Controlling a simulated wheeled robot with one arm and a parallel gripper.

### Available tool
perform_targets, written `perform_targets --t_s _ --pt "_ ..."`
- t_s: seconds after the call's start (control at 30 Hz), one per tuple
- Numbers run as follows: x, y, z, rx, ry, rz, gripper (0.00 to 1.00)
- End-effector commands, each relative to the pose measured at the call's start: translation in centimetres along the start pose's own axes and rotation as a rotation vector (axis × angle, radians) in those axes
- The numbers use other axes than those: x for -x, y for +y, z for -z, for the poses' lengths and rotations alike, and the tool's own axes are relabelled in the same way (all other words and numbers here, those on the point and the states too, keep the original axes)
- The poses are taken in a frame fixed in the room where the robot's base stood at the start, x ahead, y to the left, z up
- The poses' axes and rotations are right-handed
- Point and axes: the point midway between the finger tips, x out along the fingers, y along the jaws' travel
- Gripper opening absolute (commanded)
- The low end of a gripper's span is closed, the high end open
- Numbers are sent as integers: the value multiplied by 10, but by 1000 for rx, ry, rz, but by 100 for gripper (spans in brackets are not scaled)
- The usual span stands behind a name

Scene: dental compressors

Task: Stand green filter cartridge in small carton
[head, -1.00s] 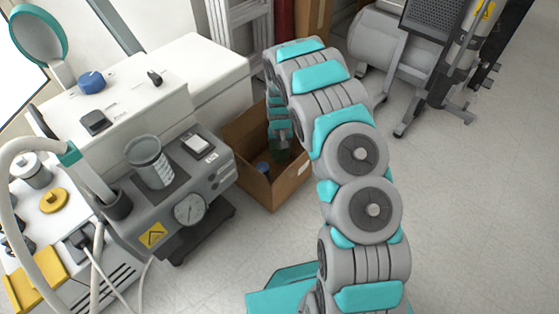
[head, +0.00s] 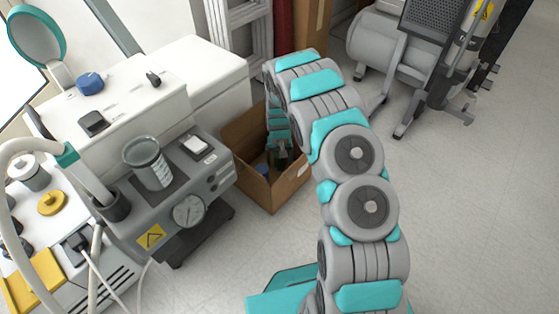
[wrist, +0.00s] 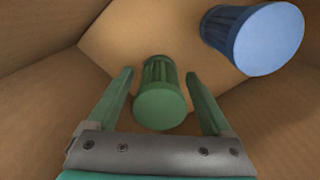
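The green filter cartridge (wrist: 160,96) is inside the small carton (head: 284,190), its round end facing the wrist camera. It appears upright on the carton floor. My gripper (wrist: 160,75) reaches down into the carton, with one finger on each side of the cartridge. The fingers are spread, and a gap shows between each finger and the cartridge. In the head view my gripper (head: 280,147) is partly hidden by the carton and the cartridge is hard to make out.
A blue cartridge (wrist: 262,40) stands in the carton to the right of the green one; it also shows in the head view (head: 262,168). The carton walls are close around my gripper.

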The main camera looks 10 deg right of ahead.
Motion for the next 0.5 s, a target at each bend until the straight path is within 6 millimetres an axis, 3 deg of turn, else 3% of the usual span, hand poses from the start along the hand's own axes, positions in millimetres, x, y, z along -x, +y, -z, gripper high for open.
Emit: perform_targets --t_s 0.33,0.5 --pt "4 0 0 0 1 0 85" --pt "20 0 1 0 3 0 85"
